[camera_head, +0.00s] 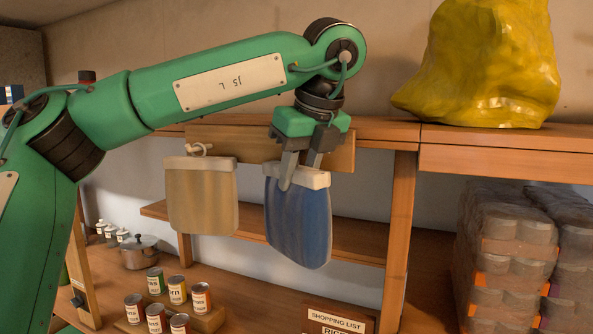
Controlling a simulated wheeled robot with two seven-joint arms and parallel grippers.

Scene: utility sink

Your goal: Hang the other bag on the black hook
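A blue bag (298,222) with a pale rim hangs slightly tilted below my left gripper (301,172). One finger lies in front of its rim and the other goes behind it, so the gripper looks shut on the bag. A beige bag (201,200) hangs to the left, its pale loop at a light-coloured hook (200,149) on the wooden board (235,142). The blue bag is in front of the board's right part. No black hook can be made out; my gripper covers that part of the board. My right gripper is out of view.
A yellow sack (487,65) stands on the upper shelf (490,135) at right. Below it are wrapped stacks (510,250). A wooden post (398,240) stands right of the blue bag. Several cans (178,290), a pot (139,253) and a shopping list sign (337,322) are lower down.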

